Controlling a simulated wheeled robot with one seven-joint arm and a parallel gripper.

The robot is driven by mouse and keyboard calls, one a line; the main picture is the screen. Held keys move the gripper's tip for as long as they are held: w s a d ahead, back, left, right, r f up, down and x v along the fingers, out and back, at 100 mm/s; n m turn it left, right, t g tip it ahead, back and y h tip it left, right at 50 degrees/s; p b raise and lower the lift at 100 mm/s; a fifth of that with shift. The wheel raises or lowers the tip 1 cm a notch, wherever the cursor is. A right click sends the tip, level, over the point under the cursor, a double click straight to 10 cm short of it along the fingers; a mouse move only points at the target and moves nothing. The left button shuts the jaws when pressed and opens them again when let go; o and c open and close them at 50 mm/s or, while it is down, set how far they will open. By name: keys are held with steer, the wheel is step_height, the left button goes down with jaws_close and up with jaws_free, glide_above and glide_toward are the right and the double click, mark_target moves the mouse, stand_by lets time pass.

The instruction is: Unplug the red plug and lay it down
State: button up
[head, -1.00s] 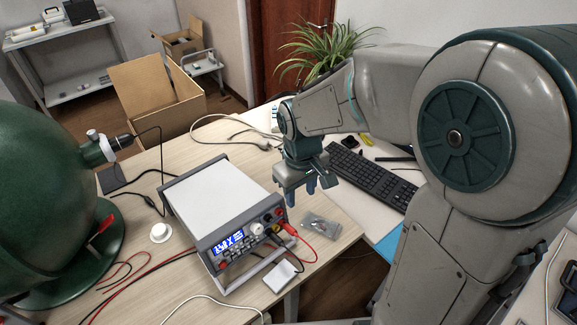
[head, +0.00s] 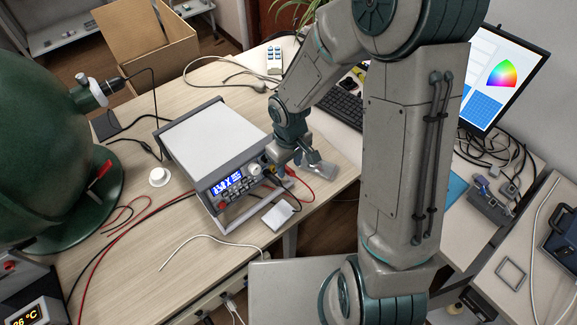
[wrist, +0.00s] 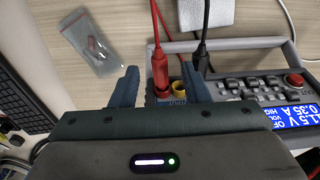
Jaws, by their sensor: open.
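The red plug (wrist: 158,72) stands at the front panel of the bench power supply (head: 212,138), with its red cable running away from it. In the wrist view it lies between the two fingers of my gripper (wrist: 160,76). The fingers are apart, with gaps visible beside the plug, so my gripper is open around it. A black plug (wrist: 201,52) and its cable are just right of the right finger, partly hidden by it. In the head view my gripper (head: 284,164) is at the supply's right front corner and largely hides the plug.
A yellow socket (wrist: 180,88) sits beside the red plug. A clear bag (wrist: 92,42) lies on the table close by. A white pad (head: 277,216) lies in front of the supply. Bare tabletop (head: 135,245) shows at the front left, with loose cables across it.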

steer(key=shift+f, duration=0.85)
jaws_close()
steer(key=c, duration=0.7)
jaws_free()
jaws_close()
steer(key=shift+s+d+r, duration=0.1)
steer(key=shift+s, duration=0.05)
steer(key=shift+s+d+r, duration=0.25)
steer(key=shift+s+d, duration=0.55)
steer(key=shift+s, duration=0.25)
